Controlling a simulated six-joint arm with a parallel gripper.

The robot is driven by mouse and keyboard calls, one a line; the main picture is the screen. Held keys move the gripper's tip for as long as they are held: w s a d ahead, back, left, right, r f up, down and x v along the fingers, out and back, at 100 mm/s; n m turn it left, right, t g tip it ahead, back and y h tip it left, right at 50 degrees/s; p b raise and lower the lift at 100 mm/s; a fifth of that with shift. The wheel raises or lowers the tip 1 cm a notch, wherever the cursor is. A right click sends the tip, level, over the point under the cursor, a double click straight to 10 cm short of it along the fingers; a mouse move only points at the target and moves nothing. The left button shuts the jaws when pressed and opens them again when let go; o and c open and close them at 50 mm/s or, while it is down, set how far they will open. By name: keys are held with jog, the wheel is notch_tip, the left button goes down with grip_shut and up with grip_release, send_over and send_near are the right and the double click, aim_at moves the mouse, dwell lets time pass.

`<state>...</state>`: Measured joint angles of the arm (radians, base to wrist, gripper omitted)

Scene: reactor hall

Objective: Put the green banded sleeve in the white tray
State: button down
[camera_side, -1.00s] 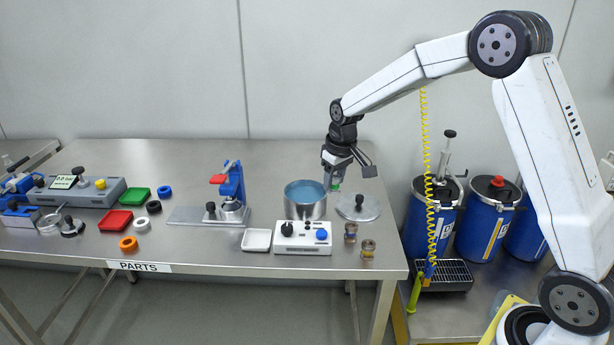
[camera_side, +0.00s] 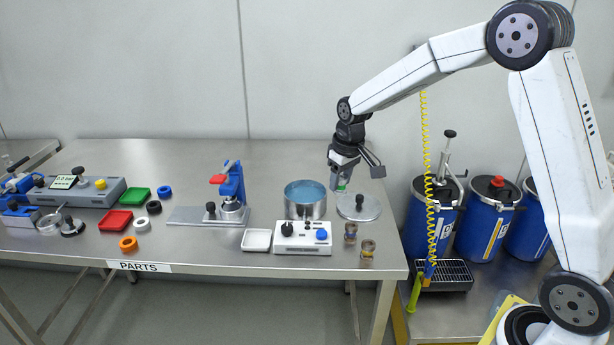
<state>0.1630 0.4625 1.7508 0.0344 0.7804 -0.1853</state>
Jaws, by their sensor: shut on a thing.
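My gripper (camera_side: 342,181) points down, shut on the green banded sleeve (camera_side: 341,188), of which only a small green part shows below the fingers. It is held just right of the round metal pot, in front of or above the left part of a round metal lid; I cannot tell its exact height. The white tray (camera_side: 247,247) is small, square and empty. It lies near the front of the table, to the left of and nearer than my gripper.
A metal pot (camera_side: 306,211) of blue liquid and a control box (camera_side: 303,247) stand between my gripper and the tray. The lid (camera_side: 368,209) has a dark knob. Two small banded pieces (camera_side: 350,236) (camera_side: 367,250) stand at the front right. A blue press (camera_side: 233,190) stands further left.

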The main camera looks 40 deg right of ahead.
jog(key=s+a, duration=0.2)
jog(key=a, duration=1.2)
send_near(256, 240)
jog(key=shift+s+f, duration=0.2)
jog(key=shift+f, duration=0.45)
jog(key=shift+w+f, duration=0.4)
jog(key=shift+f, duration=0.05)
jog(key=shift+f, duration=0.1)
jog(key=shift+w+f, duration=0.15)
jog(key=shift+w, duration=0.05)
jog(key=shift+w+f, duration=0.1)
jog(key=shift+f, duration=1.45)
jog(key=shift+f, duration=0.15)
